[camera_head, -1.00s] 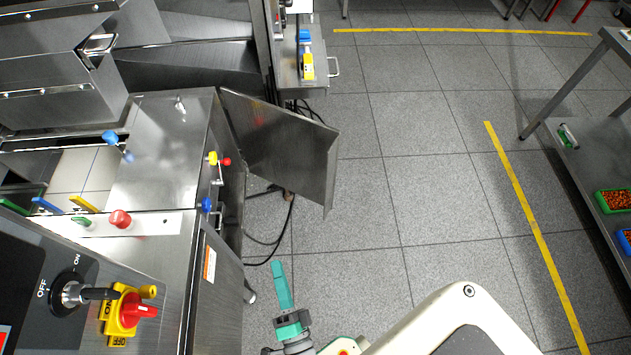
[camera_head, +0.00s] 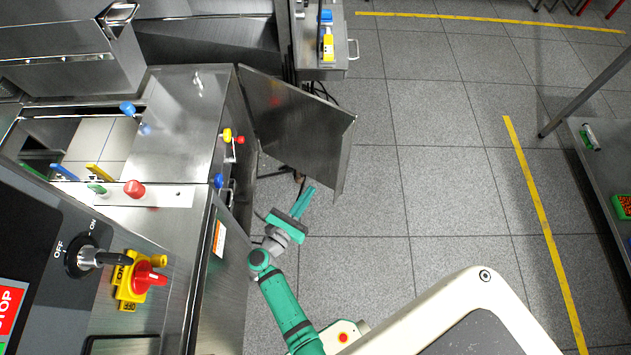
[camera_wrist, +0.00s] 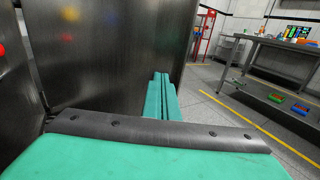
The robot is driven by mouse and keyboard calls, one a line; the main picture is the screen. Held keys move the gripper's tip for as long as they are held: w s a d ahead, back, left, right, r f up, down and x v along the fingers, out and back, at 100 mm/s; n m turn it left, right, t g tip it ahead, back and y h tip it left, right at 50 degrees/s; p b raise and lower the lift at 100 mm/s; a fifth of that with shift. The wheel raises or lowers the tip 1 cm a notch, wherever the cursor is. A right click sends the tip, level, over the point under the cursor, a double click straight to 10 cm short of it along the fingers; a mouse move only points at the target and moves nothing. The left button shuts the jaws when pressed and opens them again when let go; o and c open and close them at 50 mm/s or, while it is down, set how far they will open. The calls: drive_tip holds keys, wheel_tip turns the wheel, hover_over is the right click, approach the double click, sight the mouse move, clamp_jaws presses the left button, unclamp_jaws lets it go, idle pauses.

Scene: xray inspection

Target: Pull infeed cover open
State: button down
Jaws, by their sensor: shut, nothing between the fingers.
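A hinged metal panel (camera_head: 297,128), which appears to be the infeed cover, stands swung out from the right side of the steel machine (camera_head: 170,120). Its free edge has a bent flange. My gripper (camera_head: 309,190) is below and just in front of the panel's lower free corner, with its fingers pointing up and right. In the wrist view the panel (camera_wrist: 120,60) fills the left and centre, and my closed green fingers (camera_wrist: 161,78) lie close to its right edge. Nothing is between the fingers. I cannot tell whether they touch the panel.
Blue, yellow and red knobs (camera_head: 227,136) stick out along the machine's near side. A control panel with a red-and-yellow switch (camera_head: 140,280) is at the lower left. A small shelf (camera_head: 322,72) stands behind the panel. A table (camera_head: 590,165) is at the right. Open tiled floor (camera_head: 420,190) lies between.

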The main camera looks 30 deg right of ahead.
sight(333, 158)
drive_tip(key=x, duration=1.3)
drive_tip(key=shift+r, duration=0.1)
